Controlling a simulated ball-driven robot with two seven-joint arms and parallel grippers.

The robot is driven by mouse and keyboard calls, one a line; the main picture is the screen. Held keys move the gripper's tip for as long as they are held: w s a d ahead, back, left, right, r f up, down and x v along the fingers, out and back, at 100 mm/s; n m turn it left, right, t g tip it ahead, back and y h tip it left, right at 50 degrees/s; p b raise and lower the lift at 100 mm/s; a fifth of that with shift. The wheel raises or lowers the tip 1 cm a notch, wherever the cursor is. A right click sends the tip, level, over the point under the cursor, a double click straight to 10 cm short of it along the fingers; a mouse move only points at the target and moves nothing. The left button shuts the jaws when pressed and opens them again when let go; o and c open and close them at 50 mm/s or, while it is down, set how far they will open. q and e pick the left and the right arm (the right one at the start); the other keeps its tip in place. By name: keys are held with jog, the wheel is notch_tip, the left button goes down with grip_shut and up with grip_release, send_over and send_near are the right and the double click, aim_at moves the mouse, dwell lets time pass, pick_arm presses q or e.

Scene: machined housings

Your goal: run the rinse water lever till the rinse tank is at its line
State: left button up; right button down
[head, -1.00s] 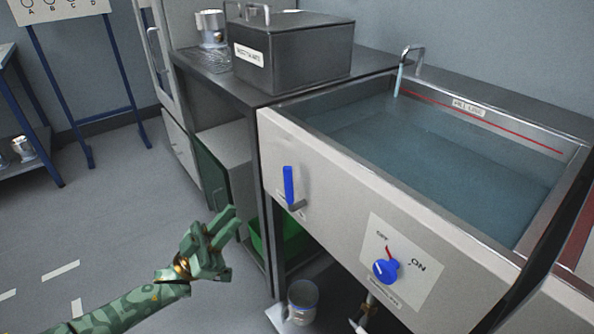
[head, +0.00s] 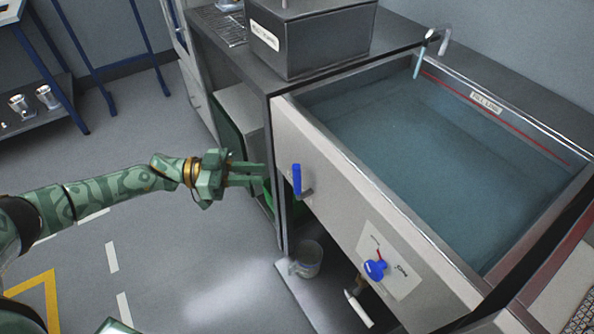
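The rinse tank (head: 335,215) stands at the right, holding blue-grey water (head: 440,150). A red line (head: 530,138) with a label runs along its back wall, and the water's edge looks a little below it. A pale blue stream (head: 418,62) comes from the spout (head: 432,36). The blue lever (head: 297,180) stands upright on the tank's front panel. My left gripper (head: 262,174) is just left of the lever, its two fingers apart with nothing between them, pointing at it; I see no contact. My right gripper is not in view.
A blue knob (head: 375,270) with a red pointer sits lower right on the front panel. A grey lidded box (head: 312,45) stands on the counter behind. The floor at left is open.

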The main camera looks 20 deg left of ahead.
aim_at(296, 175)
pick_arm(q)
jog(key=x, duration=0.9)
jog(key=shift+d+b, duration=0.3)
jog(key=shift+b, duration=0.05)
jog(key=shift+c, duration=0.3)
grip_shut()
